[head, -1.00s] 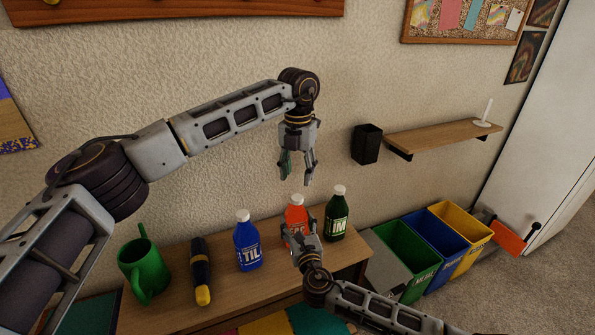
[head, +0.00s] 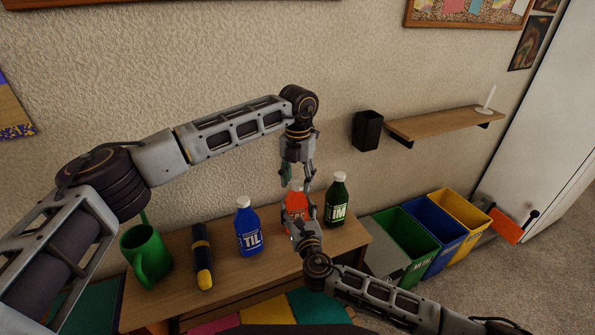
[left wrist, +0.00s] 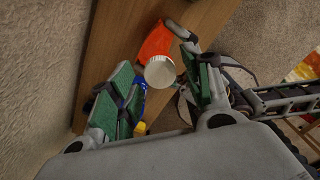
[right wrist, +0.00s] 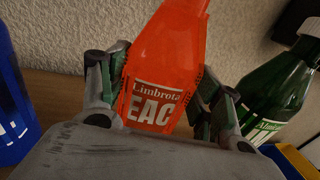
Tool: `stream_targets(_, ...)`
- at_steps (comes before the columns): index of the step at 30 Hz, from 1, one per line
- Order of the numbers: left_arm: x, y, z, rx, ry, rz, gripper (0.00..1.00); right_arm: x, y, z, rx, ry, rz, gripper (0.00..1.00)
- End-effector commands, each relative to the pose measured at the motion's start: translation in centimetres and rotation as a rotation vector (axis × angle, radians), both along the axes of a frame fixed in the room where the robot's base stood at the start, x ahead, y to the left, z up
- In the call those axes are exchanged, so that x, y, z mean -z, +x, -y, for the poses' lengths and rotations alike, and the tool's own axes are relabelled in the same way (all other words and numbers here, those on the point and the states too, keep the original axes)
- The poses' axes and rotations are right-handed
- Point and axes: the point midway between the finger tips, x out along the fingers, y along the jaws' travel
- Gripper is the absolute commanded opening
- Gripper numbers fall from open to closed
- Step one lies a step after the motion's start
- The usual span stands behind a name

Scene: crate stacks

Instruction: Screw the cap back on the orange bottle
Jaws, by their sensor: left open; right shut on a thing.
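The orange bottle (head: 296,203) stands upright on the wooden table in the head view, and fills the middle of the right wrist view (right wrist: 168,60). My right gripper (right wrist: 160,92) is shut on its body from the front. A white cap (left wrist: 160,71) sits at the bottle's top in the left wrist view; whether it is seated on the threads cannot be told. My left gripper (head: 298,182) points down from above, open, with its fingers on either side of the cap. In the left wrist view the cap lies between its green-padded fingers, apparently without being gripped.
A blue bottle (head: 248,232) stands left of the orange one and a dark green bottle (head: 337,202) close on its right. Bins (head: 440,232) stand right of the table.

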Motion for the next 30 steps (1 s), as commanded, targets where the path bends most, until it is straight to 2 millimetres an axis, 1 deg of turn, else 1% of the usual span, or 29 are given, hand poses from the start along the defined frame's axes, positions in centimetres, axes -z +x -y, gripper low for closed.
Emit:
stream_targets(4, 0.61, -0.01, 0.00, 0.000, 0.000, 0.000, 0.49, -0.01, 0.00, 0.00, 0.000, 0.000, 0.000, 0.21)
stream_targets(13, 0.72, 0.00, 0.00, 0.000, 0.000, 0.001, 0.49, 0.00, 0.00, 0.00, 0.000, 0.000, 0.000, 0.21)
stream_targets(14, 0.72, 0.00, 0.00, 0.000, 0.000, 0.001, 0.47, 0.00, 0.00, 0.00, 0.000, 0.000, 0.000, 0.21)
stream_targets(24, 0.70, 0.00, 0.00, 0.000, 0.000, 0.000, 0.03, 0.00, 0.00, 0.00, 0.000, 0.000, 0.000, 0.21)
stream_targets(25, 0.70, 0.00, 0.00, 0.000, 0.000, 0.000, 0.00, 0.00, 0.00, 0.00, 0.000, 0.000, 0.000, 0.21)
stream_targets(30, 0.69, 0.00, 0.01, 0.015, 0.000, 0.001, 0.00, -0.01, 0.00, -0.01, 0.000, 0.000, 0.000, 0.21)
